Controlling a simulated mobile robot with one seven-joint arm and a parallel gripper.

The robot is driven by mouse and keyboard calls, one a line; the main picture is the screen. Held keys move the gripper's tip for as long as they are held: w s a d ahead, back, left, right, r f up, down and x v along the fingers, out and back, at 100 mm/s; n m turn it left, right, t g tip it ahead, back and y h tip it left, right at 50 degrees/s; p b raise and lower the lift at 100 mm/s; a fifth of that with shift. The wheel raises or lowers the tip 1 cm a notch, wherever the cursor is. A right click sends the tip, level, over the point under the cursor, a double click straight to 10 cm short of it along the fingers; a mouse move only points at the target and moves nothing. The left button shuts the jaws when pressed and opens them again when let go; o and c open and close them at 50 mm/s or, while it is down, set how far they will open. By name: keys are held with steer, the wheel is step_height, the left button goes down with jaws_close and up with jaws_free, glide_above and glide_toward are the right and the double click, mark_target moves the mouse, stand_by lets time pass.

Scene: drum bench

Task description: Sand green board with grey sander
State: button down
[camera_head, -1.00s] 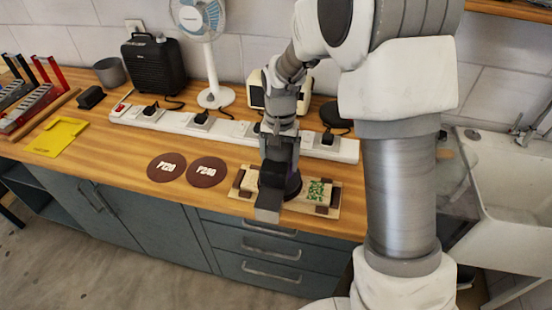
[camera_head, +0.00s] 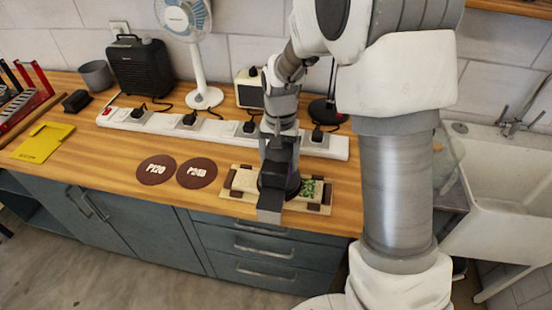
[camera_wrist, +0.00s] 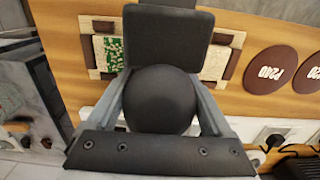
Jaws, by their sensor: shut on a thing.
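The board (camera_head: 245,181) lies in a frame with dark corner blocks at the bench's front edge. Its left part is bare and pale; green paint (camera_head: 311,190) shows on the right part, and in the wrist view (camera_wrist: 110,52). The sander (camera_head: 271,205) is dark grey to black with a round pad and a block-like end toward the bench front. It sits over the middle of the board and hides that part. My gripper (camera_wrist: 160,100) is shut on the sander's round top, one finger at each side. Whether the pad touches the board is hard to tell.
Two brown discs, P120 (camera_head: 156,169) and P240 (camera_head: 197,173), lie left of the board. A long white power strip (camera_head: 215,130) with black plugs runs behind it. A yellow piece (camera_head: 43,142) lies far left. A sink (camera_head: 500,190) stands at right.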

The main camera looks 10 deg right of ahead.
steer(key=shift+s+d+f, duration=0.1)
steer(key=shift+s+d, duration=0.15)
steer(key=shift+d, duration=0.4)
steer(key=shift+s+d+r, duration=0.1)
steer(key=shift+s+d, duration=0.1)
steer(key=shift+d, duration=0.4)
steer(key=shift+s+d+f, duration=0.1)
steer(key=shift+s+d, duration=0.15)
steer(key=shift+d, duration=0.6)
steer(key=shift+s+d+r, duration=0.15)
steer(key=shift+d+r, duration=0.05)
steer(key=shift+d, duration=0.5)
steer(key=shift+s+d+r, duration=0.1)
steer(key=shift+d, duration=0.5)
steer(key=shift+r, duration=0.15)
step_height(320, 180, up, 6)
steer(key=p, duration=0.4)
steer(key=shift+s, duration=0.1)
